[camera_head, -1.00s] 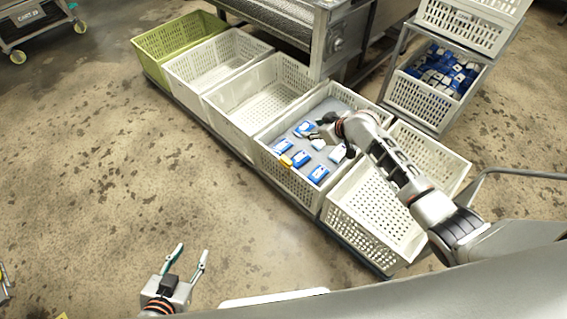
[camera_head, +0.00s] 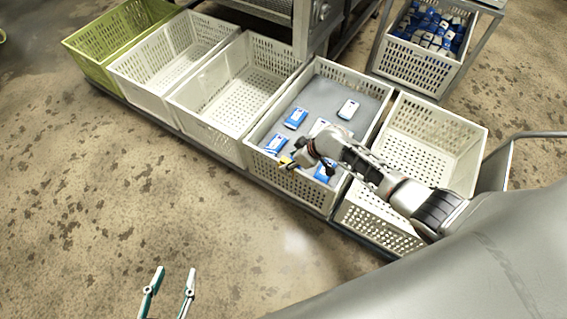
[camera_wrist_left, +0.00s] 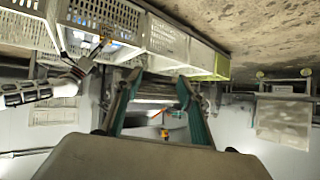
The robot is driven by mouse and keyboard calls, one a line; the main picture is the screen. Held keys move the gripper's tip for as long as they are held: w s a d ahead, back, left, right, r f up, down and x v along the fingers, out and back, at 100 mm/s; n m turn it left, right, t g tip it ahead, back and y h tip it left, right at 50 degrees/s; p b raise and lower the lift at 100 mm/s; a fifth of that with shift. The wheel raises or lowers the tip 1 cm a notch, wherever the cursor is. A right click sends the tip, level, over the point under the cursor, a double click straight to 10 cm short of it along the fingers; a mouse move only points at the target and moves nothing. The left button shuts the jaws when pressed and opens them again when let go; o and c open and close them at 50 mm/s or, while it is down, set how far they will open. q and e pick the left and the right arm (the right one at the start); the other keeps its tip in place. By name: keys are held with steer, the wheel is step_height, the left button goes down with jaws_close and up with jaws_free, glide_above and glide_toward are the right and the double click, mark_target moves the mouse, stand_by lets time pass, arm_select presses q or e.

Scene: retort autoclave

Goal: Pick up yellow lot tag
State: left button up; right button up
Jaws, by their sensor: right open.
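The yellow lot tag (camera_head: 285,161) shows as a small yellow patch at the near-left wall of the crate with a grey insert (camera_head: 258,158). My right gripper (camera_head: 292,163) is open, with its fingers at the tag; I cannot tell whether they touch it. The gripper partly hides the tag. My left gripper (camera_head: 174,272) is open and empty above the floor, well away from the crates. Its two green-edged fingers also show apart in the left wrist view (camera_wrist_left: 157,92).
Several blue-and-white packs (camera_head: 296,118) lie in the grey-insert crate. Empty white crates (camera_head: 428,130) stand on both sides, and a green crate (camera_head: 100,45) is at the left end. A rack crate of packs (camera_head: 415,65) stands behind. Floor at left is clear.

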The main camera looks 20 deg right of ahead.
steer(key=shift+a+f, duration=0.15)
steer(key=shift+f, duration=0.65)
steer(key=b+x, duration=0.1)
steer(key=x, duration=0.1)
steer(key=b+x, duration=0.2)
steer(key=shift+w+a, duration=0.25)
steer(key=shift+a, duration=0.25)
steer(key=c, duration=1)
arm_select(q)
steer(key=d+r, duration=0.1)
steer(key=w+d+r+n+h, duration=0.1)
steer(key=d, duration=0.1)
steer(key=shift+w+t, duration=0.15)
steer(key=shift+t, duration=0.25)
arm_select(e)
steer(key=shift+f, duration=0.1)
